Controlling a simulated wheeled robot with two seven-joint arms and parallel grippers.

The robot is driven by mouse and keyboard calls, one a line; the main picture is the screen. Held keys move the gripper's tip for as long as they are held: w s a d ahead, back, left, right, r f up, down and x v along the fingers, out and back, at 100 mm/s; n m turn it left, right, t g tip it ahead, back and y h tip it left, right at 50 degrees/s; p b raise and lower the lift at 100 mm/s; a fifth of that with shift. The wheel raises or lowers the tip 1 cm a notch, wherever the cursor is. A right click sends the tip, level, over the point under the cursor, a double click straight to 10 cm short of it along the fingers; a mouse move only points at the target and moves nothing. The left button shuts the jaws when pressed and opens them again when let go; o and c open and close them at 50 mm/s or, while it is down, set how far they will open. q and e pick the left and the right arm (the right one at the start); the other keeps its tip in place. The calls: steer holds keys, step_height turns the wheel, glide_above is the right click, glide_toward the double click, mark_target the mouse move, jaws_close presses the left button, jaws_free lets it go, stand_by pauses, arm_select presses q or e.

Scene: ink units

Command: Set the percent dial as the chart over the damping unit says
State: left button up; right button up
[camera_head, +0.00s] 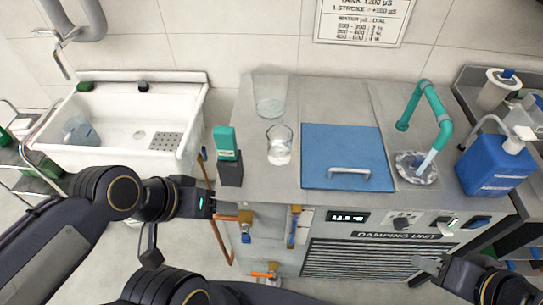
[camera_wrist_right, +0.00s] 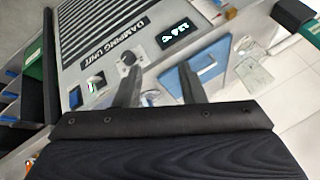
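The damping unit (camera_head: 400,236) is a grey cabinet with a name plate on its front. Its dial (camera_head: 403,222) is a dark knob on a pale plate; it also shows in the right wrist view (camera_wrist_right: 128,58). The lit display (camera_head: 347,217) is left of the dial; its digits are too small to read surely. The chart (camera_head: 365,20) hangs on the wall behind, its rows of ranges and percents blurred. My right gripper (camera_head: 428,266) is open and empty, below and right of the dial, apart from it. My left gripper (camera_head: 212,204) is near the unit's left edge, its fingers unclear.
A blue lid (camera_head: 345,150) and a teal tap (camera_head: 430,95) are on the worktop. A beaker (camera_head: 279,146), a glass cylinder (camera_head: 269,95) and a teal-capped meter (camera_head: 228,158) stand at left. A blue canister (camera_head: 495,165) stands right. A white sink (camera_head: 120,115) is far left.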

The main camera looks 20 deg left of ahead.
stand_by(0.8)
steer(key=o, duration=0.5)
